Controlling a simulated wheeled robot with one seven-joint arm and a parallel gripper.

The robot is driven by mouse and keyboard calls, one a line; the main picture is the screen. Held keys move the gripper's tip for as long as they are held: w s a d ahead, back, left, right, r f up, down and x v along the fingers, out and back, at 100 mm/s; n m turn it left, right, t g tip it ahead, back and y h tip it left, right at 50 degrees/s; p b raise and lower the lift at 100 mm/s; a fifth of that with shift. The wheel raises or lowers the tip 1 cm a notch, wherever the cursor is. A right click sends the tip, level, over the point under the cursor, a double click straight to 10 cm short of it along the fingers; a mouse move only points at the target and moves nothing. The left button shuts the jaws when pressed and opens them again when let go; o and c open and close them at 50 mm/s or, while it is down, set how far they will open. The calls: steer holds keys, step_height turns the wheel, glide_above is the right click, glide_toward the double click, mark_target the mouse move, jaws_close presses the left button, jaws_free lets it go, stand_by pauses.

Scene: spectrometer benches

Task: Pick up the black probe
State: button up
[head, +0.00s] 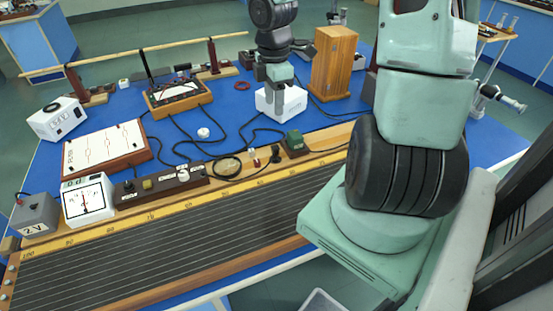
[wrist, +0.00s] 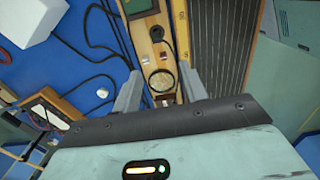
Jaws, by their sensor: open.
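The black probe (head: 275,153) is a small dark piece with a cable, on the wooden edge strip of the long wire board, just left of the green box. In the wrist view the black probe (wrist: 157,35) shows as a dark round top, ahead of and between the lines of the two fingers. My gripper (head: 274,98) hangs over the blue bench in front of the white box. In the wrist view my gripper (wrist: 159,88) is open, with nothing between its fingers; a ring-shaped item shows below the gap.
The green box (head: 295,143) stands close to the probe's right. Small red and white pieces (head: 254,156) and a round ring (head: 229,167) lie to its left. The white box (head: 282,101) and a wooden block (head: 334,63) stand behind. Black cables cross the blue bench.

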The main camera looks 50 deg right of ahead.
steer(key=b, duration=0.3)
glide_toward(275, 148)
step_height(275, 148, down, 5)
steer(key=shift+s+f, duration=0.1)
steer(key=shift+s, duration=0.05)
steer(key=shift+w+d+f+b, duration=0.1)
steer(key=shift+f+b, duration=0.2)
steer(key=shift+f, duration=1.1)
steer(key=shift+w+f+b, duration=0.1)
steer(key=shift+f+b, duration=0.15)
steer(key=shift+f, duration=1.1)
jaws_close()
